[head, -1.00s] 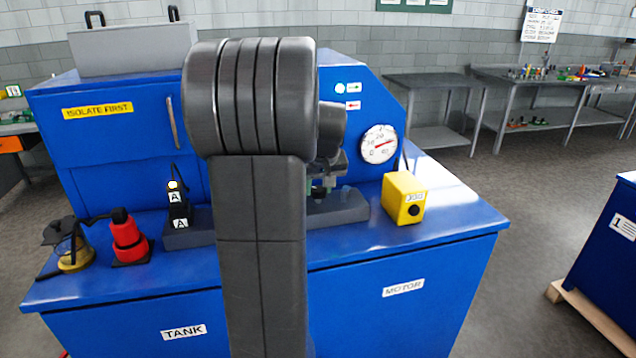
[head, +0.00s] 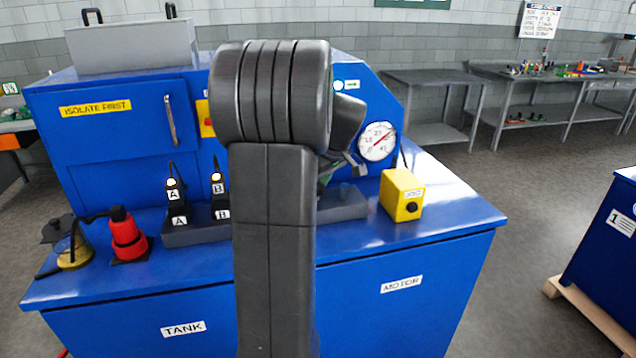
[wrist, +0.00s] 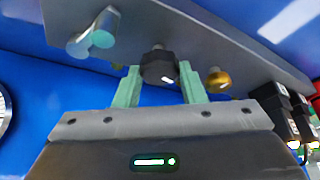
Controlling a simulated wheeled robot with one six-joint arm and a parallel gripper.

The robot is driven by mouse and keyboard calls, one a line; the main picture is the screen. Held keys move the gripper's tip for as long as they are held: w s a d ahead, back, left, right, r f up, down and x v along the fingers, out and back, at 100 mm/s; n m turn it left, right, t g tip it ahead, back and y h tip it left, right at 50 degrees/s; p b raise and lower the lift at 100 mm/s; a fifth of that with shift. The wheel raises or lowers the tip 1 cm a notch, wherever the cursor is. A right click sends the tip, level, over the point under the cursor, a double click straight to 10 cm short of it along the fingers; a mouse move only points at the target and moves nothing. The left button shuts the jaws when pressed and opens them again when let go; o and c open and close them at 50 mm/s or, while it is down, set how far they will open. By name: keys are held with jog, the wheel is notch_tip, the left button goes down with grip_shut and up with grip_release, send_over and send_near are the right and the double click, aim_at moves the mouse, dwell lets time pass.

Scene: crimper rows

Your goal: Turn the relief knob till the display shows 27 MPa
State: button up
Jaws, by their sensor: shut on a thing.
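The relief knob (wrist: 157,66) is a dark knob with a small white mark, under the grey manifold in the wrist view. My gripper (wrist: 159,80) has its two green fingers on either side of it and is shut on it. In the head view my arm hides the knob and most of the gripper. The display is a round white dial gauge (head: 378,141) on the blue panel. Its red needle points up and to the right, in the upper part of the scale; the exact value is too small to read.
A brass-coloured fitting (wrist: 217,80) and a silver cylinder (wrist: 95,38) flank the knob closely. The manifold (head: 340,205) carries valves A (head: 177,200) and B (head: 219,195). A yellow box (head: 402,195) stands right, a red-and-black part (head: 127,235) left. The cabinet top's front right is clear.

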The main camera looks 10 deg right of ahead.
dwell(0.3)
jog(key=o, duration=1)
jog(key=shift+r, duration=0.1)
jog(key=b+v, duration=0.1)
jog(key=v, duration=1.2)
jog(key=shift+s+d+r, duration=0.15)
jog(key=shift+s+r, duration=0.1)
jog(key=shift+f, duration=0.1)
jog(key=p+x, duration=0.1)
jog(key=x, duration=1.2)
jog(key=shift+w+f, duration=0.25)
jog(key=shift+f, duration=0.05)
jog(key=shift+r, duration=0.15)
